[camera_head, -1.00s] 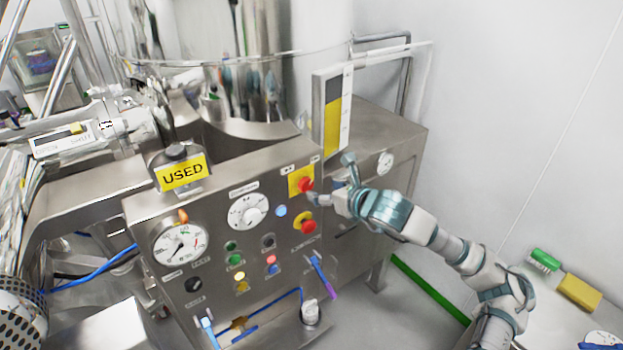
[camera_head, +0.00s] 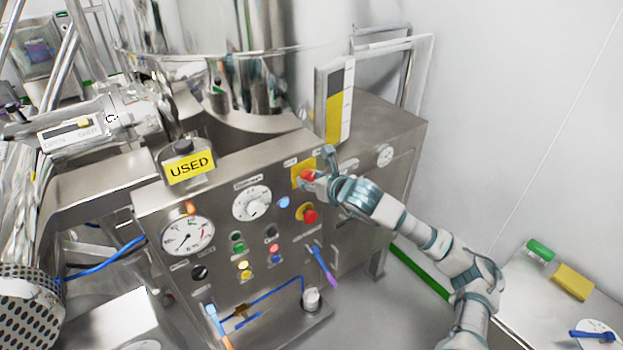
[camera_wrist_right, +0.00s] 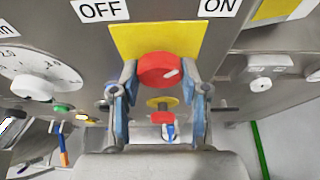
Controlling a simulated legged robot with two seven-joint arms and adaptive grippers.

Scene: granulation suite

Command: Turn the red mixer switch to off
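The red mixer switch (camera_head: 308,174) sits on a yellow plate high on the right of the steel panel. In the wrist view the red knob (camera_wrist_right: 165,70) lies below the OFF label (camera_wrist_right: 100,10) on the left and the ON label (camera_wrist_right: 219,6) on the right. My right gripper (camera_wrist_right: 160,72) is open, with one finger on each side of the knob. I cannot tell whether the fingertips touch it. In the head view my right gripper (camera_head: 318,170) partly covers the switch. My left gripper is not in view.
A second red button (camera_head: 309,216) with a yellow ring sits just below. A white dial (camera_head: 252,203), a gauge (camera_head: 187,236) and small buttons fill the panel to the left. A yellow USED sign (camera_head: 190,168) stands on top. A side table (camera_head: 540,310) is at lower right.

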